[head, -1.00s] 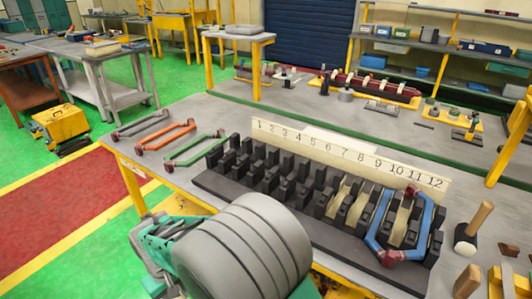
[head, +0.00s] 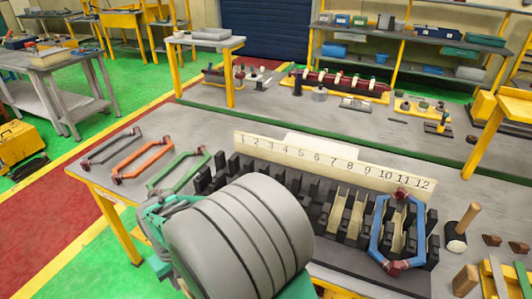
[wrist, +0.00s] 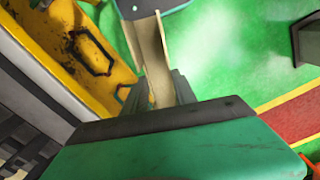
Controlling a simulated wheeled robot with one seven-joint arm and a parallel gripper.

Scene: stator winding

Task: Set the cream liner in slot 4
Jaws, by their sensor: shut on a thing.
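In the wrist view, my gripper (wrist: 168,92) is shut on the cream liner (wrist: 151,55), a thin folded strip that sticks out beyond the fingers, with green floor and a yellow frame behind it. My gripper's fingers are not clear in the head view, where my grey and green arm stands in front of the slot block. The black slot block (head: 322,217) has a cream number strip (head: 310,157) running 1 to 12 behind it. The slot below number 4 is largely hidden by my arm. Cream liners (head: 338,212) stand in slots toward the block's right half.
A blue coil (head: 376,232) sits over the right-end slots. Grey (head: 112,146), orange (head: 142,160) and green (head: 180,168) coils lie at the table's left. A mallet (head: 463,228) and wooden blocks are at the right.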

